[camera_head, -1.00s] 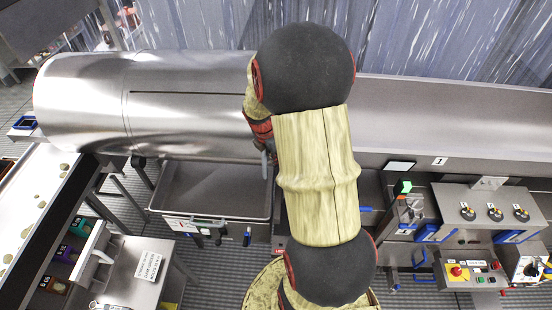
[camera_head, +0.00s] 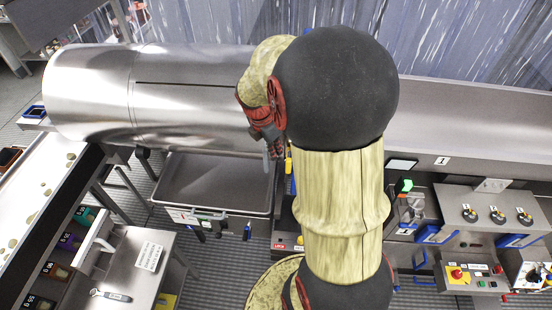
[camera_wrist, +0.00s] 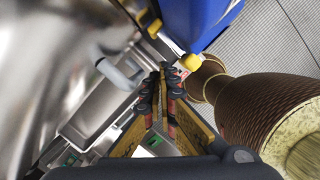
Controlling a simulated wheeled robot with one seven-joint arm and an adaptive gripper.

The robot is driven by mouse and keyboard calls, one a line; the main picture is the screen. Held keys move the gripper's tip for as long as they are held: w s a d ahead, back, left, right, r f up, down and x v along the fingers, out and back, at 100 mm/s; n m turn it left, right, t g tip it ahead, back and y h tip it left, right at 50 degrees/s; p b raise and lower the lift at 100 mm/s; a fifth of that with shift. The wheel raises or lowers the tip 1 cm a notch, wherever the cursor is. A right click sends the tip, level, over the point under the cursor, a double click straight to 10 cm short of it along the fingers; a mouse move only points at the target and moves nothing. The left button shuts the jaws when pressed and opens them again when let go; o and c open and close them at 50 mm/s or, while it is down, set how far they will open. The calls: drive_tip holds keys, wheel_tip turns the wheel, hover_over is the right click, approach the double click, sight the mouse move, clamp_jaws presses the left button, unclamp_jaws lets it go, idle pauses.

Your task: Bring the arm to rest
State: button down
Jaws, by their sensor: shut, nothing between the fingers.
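My arm rises through the middle of the body camera view, with a large dark elbow joint near the top. My gripper (camera_head: 271,148) hangs left of that joint, in front of the steel drum (camera_head: 190,85) and above the right end of a grey bin (camera_head: 215,185). In the wrist view the fingers of my gripper (camera_wrist: 166,92) are together with nothing between them. A blue thing with a yellow knob (camera_wrist: 195,25) is close beyond the fingertips; I cannot tell whether they touch.
A control panel with a red button (camera_head: 457,273) and several dials stands at the right. A conveyor with small pieces (camera_head: 30,195) runs along the left. A steel table (camera_head: 135,265) with a label stands at lower left. Striped curtains (camera_head: 450,40) hang behind the drum.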

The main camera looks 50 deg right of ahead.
drive_tip(key=s+a+f+m+t+y+b, duration=0.1)
drive_tip(key=s+a+m+b, duration=0.2)
drive_tip(key=a+m+b, duration=0.35)
drive_tip(key=s+a+f+m+t+b, duration=0.1)
drive_tip(key=s+a+m+b, duration=0.15)
drive_tip(key=a+m, duration=0.65)
drive_tip(key=s+a+f+t+y+b, duration=0.1)
drive_tip(key=s+a+f+t+b, duration=0.2)
drive_tip(key=a+f+b, duration=0.9)
drive_tip(key=a+t+b, duration=0.1)
drive_tip(key=a+b, duration=0.1)
drive_tip(key=b, duration=0.7)
drive_tip(key=shift+s+m+y, duration=0.2)
drive_tip(key=shift+m+y, duration=0.15)
drive_tip(key=shift+y, duration=0.05)
